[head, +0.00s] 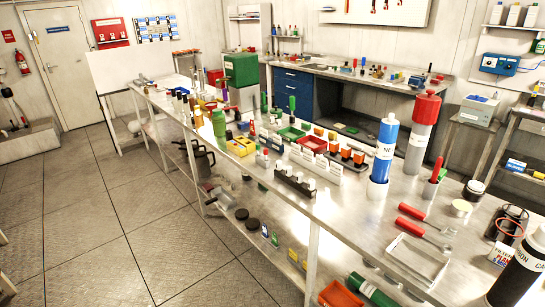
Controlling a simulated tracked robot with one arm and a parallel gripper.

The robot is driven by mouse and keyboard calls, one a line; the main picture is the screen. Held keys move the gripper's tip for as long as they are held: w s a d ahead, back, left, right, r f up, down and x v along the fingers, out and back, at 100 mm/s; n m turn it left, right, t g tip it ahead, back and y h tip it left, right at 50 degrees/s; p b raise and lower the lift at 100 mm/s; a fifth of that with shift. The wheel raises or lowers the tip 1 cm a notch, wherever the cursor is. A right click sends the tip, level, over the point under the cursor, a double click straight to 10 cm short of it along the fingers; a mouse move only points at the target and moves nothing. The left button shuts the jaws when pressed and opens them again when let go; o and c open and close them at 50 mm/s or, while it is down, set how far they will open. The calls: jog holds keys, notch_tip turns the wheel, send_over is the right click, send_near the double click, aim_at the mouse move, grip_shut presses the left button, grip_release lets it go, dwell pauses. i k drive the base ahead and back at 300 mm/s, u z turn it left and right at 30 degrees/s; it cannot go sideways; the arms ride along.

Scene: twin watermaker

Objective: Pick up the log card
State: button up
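I cannot pick out a log card for certain in the head view. A white printed card (497,257) with blue and red lettering leans at the right end of the steel bench (345,215), beside a dark canister. Its lettering seems to read "filter plan". White label strips (317,163) stand upright near the middle of the bench, in front of red and green trays. Their print is too small to read. My gripper is not in view.
A blue cylinder (384,150) and a red-capped grey cylinder (421,133) stand tall on the bench. Red-handled tools (424,220) and a pale shallow tray (417,259) lie nearer the right end. Bottles and small parts crowd the far end. The floor (100,215) at left is clear.

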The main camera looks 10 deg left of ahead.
aim_at(277, 139)
jog(key=u, duration=0.5)
jog(key=i, duration=0.3)
jog(key=u, duration=0.65)
jog(key=i, duration=2.6)
jog(key=z, duration=0.95)
jog(key=i, duration=0.7)
jog(key=z, duration=0.4)
jog(key=k, duration=0.9)
jog(key=z, duration=0.15)
jog(key=i, duration=0.9)
jog(key=u, duration=0.1)
